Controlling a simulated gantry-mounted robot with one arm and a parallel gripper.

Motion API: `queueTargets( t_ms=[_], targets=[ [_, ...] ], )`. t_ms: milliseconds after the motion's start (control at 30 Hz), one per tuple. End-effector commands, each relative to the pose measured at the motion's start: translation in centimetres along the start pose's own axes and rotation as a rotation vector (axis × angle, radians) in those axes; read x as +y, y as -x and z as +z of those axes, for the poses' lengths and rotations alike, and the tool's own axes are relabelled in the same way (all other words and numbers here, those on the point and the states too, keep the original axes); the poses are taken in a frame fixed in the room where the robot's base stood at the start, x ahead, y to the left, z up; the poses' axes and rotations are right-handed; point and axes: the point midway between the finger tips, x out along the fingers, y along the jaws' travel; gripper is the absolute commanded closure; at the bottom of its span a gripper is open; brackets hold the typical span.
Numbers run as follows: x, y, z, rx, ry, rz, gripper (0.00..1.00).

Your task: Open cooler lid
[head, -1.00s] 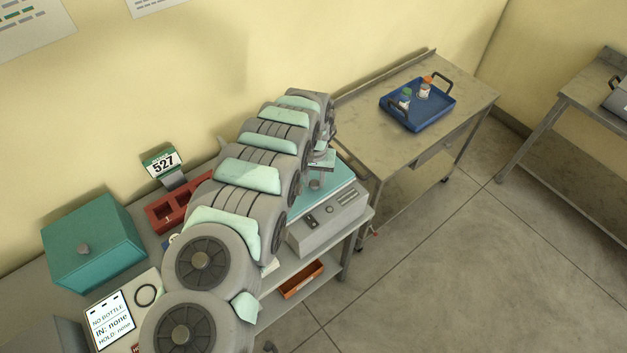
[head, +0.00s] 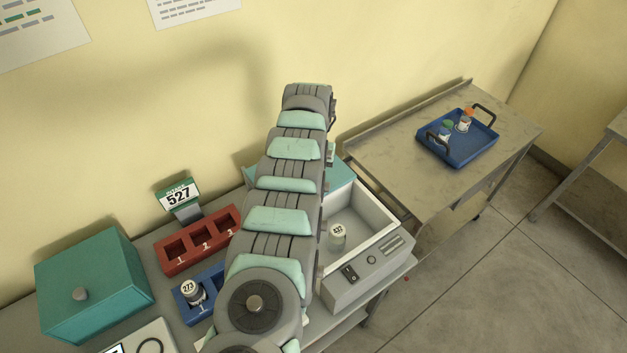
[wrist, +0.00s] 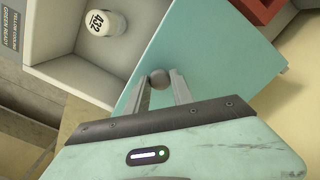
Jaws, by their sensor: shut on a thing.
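The cooler (head: 380,262) is a grey-white box with a control panel, right of my arm in the head view. Its teal lid (head: 343,172) lies toward the wall behind the opening, partly hidden by my arm. The inside is partly exposed, and a white-capped bottle (head: 337,236) stands in it. The wrist view shows the lid (wrist: 205,50), the open cooler interior (wrist: 75,65) and the bottle cap (wrist: 101,22). My gripper (wrist: 159,80) is shut on the lid's round grey knob (wrist: 158,76), one finger on each side. The gripper is mostly hidden in the head view.
A red rack (head: 200,240) and a blue rack (head: 186,312) with a bottle (head: 192,291) stand left of my arm. A teal box (head: 95,283) is farther left. A side table (head: 400,150) holds a blue tray (head: 455,160) with bottles.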

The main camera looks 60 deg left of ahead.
Motion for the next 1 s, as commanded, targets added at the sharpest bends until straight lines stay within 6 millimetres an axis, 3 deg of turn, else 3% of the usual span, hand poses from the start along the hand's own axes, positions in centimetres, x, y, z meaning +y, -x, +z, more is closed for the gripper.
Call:
queueTargets(
  t_ms=[367, 400, 600, 667, 1000],
  targets=[
    [0.02, 0.02, 0.02, -0.001, -0.001, 0.000, 1.00],
    [0.02, 0.02, 0.02, -0.001, -0.001, 0.000, 0.71],
    [0.03, 0.02, 0.01, -0.001, 0.000, 0.000, 0.54],
    [0.02, 0.03, 0.00, -0.001, 0.000, 0.000, 0.50],
    [0.03, 0.68, -0.05, 0.001, 0.000, 0.000, 0.50]
  ],
)
